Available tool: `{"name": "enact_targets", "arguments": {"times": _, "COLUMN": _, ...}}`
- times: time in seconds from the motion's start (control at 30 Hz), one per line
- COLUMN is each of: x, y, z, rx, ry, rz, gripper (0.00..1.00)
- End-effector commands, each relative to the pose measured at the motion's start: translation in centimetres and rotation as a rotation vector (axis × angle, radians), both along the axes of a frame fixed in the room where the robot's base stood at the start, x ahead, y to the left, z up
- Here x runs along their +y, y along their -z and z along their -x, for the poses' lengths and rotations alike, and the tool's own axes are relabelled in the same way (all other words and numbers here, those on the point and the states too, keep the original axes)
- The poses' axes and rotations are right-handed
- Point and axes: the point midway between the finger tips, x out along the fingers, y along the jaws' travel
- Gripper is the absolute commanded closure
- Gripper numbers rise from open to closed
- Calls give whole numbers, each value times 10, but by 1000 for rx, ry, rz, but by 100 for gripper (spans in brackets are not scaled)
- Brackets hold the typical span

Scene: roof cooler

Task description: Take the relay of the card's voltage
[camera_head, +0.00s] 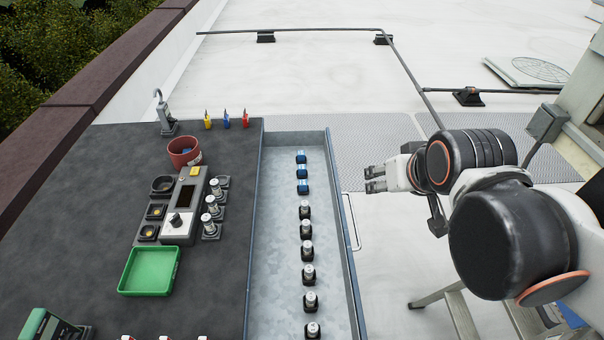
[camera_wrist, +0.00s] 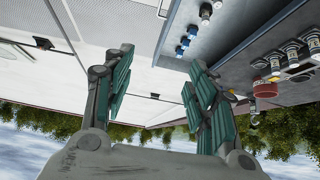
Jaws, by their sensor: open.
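A row of relays stands in the metal tray (camera_head: 282,215). Three blue relays (camera_head: 302,173) are at its far end, and several clear-topped relays with black bases (camera_head: 306,229) run toward the near end. Their voltage markings are too small to read. No card can be made out for certain. My gripper (camera_head: 375,180) is open and empty, to the right of the tray near the blue relays and apart from them. In the wrist view my gripper (camera_wrist: 160,70) shows its two green-padded fingers spread, with blue relays (camera_wrist: 185,45) beyond them.
On the dark bench left of the tray are a grey device (camera_head: 184,205) with a knob and sockets, a green tray (camera_head: 149,270), a red cup (camera_head: 184,151), and small coloured tools (camera_head: 226,120). A stepladder (camera_head: 455,300) stands at right. The tray has raised walls.

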Motion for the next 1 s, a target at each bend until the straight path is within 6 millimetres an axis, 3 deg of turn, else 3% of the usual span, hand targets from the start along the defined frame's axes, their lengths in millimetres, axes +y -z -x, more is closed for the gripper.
{"name": "enact_targets", "arguments": {"times": 0.1, "x": 8, "y": 13, "z": -36, "rx": -34, "ry": -17, "rz": -1, "gripper": 48}}
{"name": "enact_targets", "arguments": {"times": 0.47, "x": 37, "y": 63, "z": -134, "rx": -138, "ry": -61, "rz": -8, "gripper": 48}}
{"name": "enact_targets", "arguments": {"times": 0.77, "x": 66, "y": 127, "z": -202, "rx": -223, "ry": -98, "rz": -17, "gripper": 48}}
{"name": "enact_targets", "arguments": {"times": 1.0, "x": 91, "y": 191, "z": -243, "rx": -292, "ry": -128, "rz": -27, "gripper": 48}}
